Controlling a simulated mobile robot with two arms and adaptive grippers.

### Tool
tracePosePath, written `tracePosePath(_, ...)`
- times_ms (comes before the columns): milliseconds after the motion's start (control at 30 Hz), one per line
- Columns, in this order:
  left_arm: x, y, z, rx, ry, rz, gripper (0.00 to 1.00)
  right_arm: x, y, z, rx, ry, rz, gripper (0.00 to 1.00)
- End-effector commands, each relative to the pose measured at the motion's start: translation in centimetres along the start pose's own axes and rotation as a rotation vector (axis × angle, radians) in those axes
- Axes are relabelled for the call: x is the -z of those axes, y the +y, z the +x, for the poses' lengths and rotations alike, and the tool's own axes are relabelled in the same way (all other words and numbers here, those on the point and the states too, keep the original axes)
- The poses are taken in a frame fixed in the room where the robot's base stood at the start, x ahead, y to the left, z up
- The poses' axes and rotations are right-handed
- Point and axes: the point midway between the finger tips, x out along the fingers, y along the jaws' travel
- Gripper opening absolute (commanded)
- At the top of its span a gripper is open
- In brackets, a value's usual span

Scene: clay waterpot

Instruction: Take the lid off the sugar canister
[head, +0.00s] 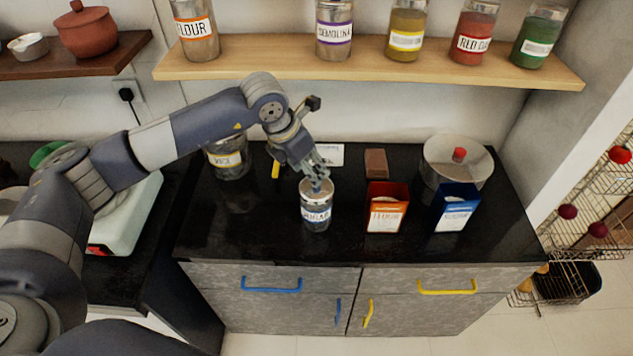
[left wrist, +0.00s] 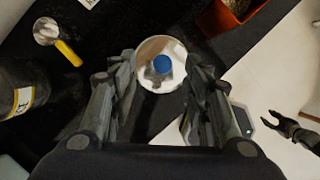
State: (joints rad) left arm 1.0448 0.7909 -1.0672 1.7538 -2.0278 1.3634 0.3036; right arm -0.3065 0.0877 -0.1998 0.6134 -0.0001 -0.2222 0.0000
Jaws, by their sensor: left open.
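The sugar canister (head: 316,217) is a clear jar with a blue-edged label, standing upright near the front of the dark countertop. Its round metallic lid (head: 309,187) is on top. In the left wrist view the lid (left wrist: 145,77) has a blue knob (left wrist: 161,63) at its middle. My left gripper (head: 319,180) is directly above the canister, pointing down. In the left wrist view its open fingers (left wrist: 161,84) lie on either side of the lid. Whether they touch it cannot be told. My right gripper (left wrist: 272,118) shows small at the right of that view, fingers apart, away from the canister.
A red-orange flour box (head: 387,208) and a blue box (head: 455,208) stand right of the canister. Behind them is a large lidded pot (head: 440,165). A yellow-labelled jar (head: 229,160) stands back left. A wooden shelf (head: 370,62) with jars hangs above.

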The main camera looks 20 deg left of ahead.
Motion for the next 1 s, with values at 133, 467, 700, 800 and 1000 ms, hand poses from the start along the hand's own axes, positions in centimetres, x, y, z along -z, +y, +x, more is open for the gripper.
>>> tracePosePath(133,0.1,-0.3,1.7,0.003,0.005,-0.001,0.44,1.6,0.1,-1.9,-0.001,0.023,0.001,0.40)
tracePosePath(467,0.2,-0.3,4.5,0.001,0.000,0.000,0.44,1.9,-0.9,-2.4,0.010,0.025,0.006,0.40)
tracePosePath(700,0.2,-0.3,4.5,0.001,0.000,0.000,0.19,1.4,-1.0,-2.4,0.012,0.018,0.006,0.40)
tracePosePath(800,0.2,-0.2,4.5,0.001,0.000,0.000,0.01,1.2,-1.0,-2.4,0.012,0.015,0.005,0.40)
tracePosePath(1000,0.2,-0.2,4.5,0.001,0.000,0.000,0.01,1.1,-0.6,-2.4,0.007,0.014,0.003,0.40)
